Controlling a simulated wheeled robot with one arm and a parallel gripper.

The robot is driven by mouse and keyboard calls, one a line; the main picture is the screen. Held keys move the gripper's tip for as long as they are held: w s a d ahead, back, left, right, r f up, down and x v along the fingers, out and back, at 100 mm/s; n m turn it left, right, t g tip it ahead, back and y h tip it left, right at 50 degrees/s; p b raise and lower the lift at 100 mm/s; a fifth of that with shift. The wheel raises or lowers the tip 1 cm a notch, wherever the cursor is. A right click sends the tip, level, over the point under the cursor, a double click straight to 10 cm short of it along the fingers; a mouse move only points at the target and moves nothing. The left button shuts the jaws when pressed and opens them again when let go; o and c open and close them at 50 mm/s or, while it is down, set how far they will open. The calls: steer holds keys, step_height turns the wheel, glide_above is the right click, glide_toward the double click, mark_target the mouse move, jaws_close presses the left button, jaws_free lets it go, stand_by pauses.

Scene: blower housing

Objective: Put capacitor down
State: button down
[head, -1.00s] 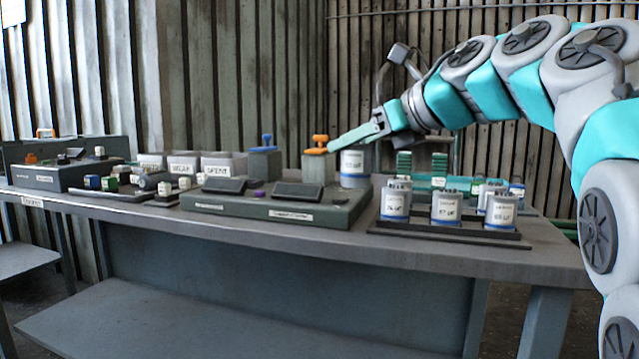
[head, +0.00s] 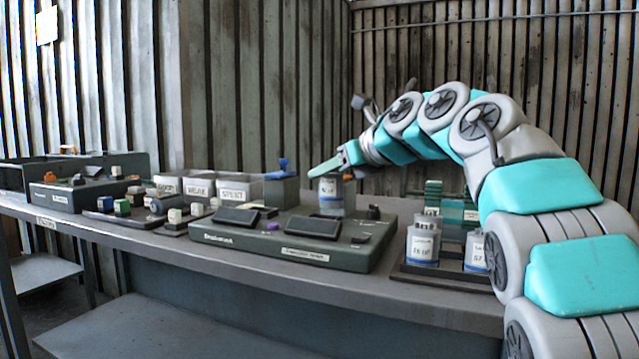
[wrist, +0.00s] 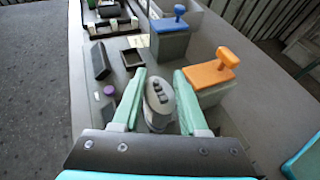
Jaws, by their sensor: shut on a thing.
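My gripper (head: 332,170) is shut on a capacitor (head: 331,197), a grey can with a white label and a blue band. In the head view it appears above or at the back right of the green-grey tester box (head: 330,255); whether its base touches the box is unclear. In the wrist view the capacitor (wrist: 158,100) stands between the two green fingers (wrist: 160,105), its terminals facing the camera. The tester has dark screens (head: 312,228) and a purple button (wrist: 108,95). A square dark recess (wrist: 133,58) shows beyond the fingers.
A block with a blue handle (wrist: 170,42) and one with an orange handle (wrist: 210,75) stand close to the gripper. A dark rack with more capacitors (head: 423,245) is at the right. Labelled bins (head: 200,186) and small parts (head: 122,207) lie left.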

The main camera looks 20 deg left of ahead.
mark_target(320, 187)
steer(key=shift+w+a+f, duration=0.25)
steer(key=shift+a+f, duration=0.15)
steer(key=shift+f, duration=0.25)
steer(key=shift+w+a+f, duration=0.25)
steer(key=shift+a+f, duration=0.1)
steer(key=shift+f, duration=0.25)
steer(key=shift+w+a+f, duration=0.25)
steer(key=shift+a+f, duration=0.15)
steer(key=shift+f, duration=0.25)
steer(key=shift+b, duration=0.3)
steer(key=shift+f, duration=0.2)
steer(key=c, duration=0.7)
jaws_free()
steer(key=shift+r, duration=0.1)
steer(key=shift+r, duration=0.1)
steer(key=shift+r, duration=0.1)
steer(key=b+v, duration=0.1)
steer(key=v, duration=1.1)
